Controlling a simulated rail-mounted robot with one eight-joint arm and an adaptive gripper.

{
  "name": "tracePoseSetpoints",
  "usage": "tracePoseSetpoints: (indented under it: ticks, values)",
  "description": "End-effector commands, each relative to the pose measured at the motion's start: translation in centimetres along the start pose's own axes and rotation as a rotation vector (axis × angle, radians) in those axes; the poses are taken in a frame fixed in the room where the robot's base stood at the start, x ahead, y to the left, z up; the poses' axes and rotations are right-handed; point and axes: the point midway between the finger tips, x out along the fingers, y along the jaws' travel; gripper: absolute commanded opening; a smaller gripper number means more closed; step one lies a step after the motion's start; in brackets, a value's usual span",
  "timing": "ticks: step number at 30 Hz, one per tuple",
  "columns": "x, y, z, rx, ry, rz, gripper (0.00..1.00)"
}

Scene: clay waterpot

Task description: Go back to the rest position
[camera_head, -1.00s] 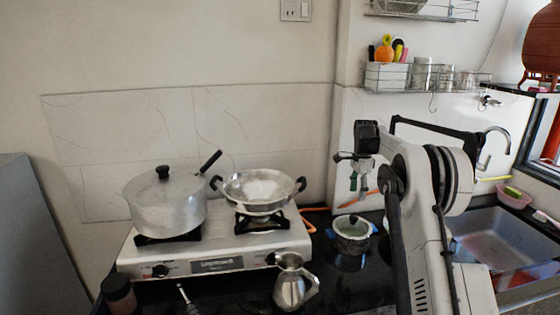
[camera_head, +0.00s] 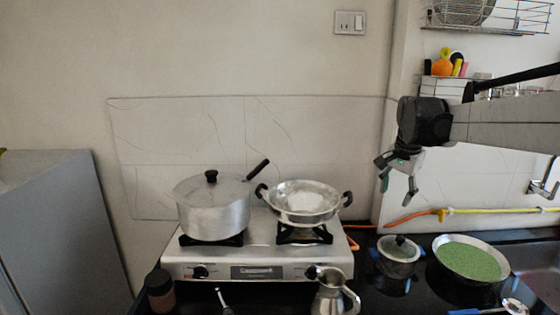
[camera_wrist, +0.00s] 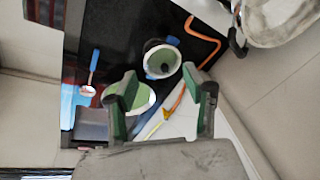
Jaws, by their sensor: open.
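My gripper (camera_head: 397,190) hangs fingers down in the head view, in front of the white wall and right of the stove. Its two dark fingers with green pads are spread apart with nothing between them, and the wrist view shows the same fingers (camera_wrist: 163,92). That pot also shows in the wrist view (camera_wrist: 161,60), beyond the fingers. My arm reaches in from the right edge of the head view. No clay waterpot shows in the current views.
The stove (camera_head: 257,257) bears a large lidded pot (camera_head: 213,210) and a two-handled wok (camera_head: 303,203). A metal jug (camera_head: 331,293) and a pan with green contents (camera_head: 470,262) are near the front. A wire rack (camera_head: 490,14) is above my arm. The wall left of my gripper is clear.

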Motion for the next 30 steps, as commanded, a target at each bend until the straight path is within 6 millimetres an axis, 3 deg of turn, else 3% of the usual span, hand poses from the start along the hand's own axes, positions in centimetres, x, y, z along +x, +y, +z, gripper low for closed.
tracePoseSetpoints:
  ticks: [6, 15, 23, 30]
  values:
    - [-2.7, 2.7, 5.8, -0.153, 0.043, -0.045, 0.47]
    - [-4.4, 7.2, 13.4, -0.361, 0.109, -0.100, 0.47]
    - [-4.1, 11.6, 19.9, -0.541, 0.175, -0.142, 0.47]
    - [-2.3, 16.0, 25.7, -0.704, 0.241, -0.176, 0.47]
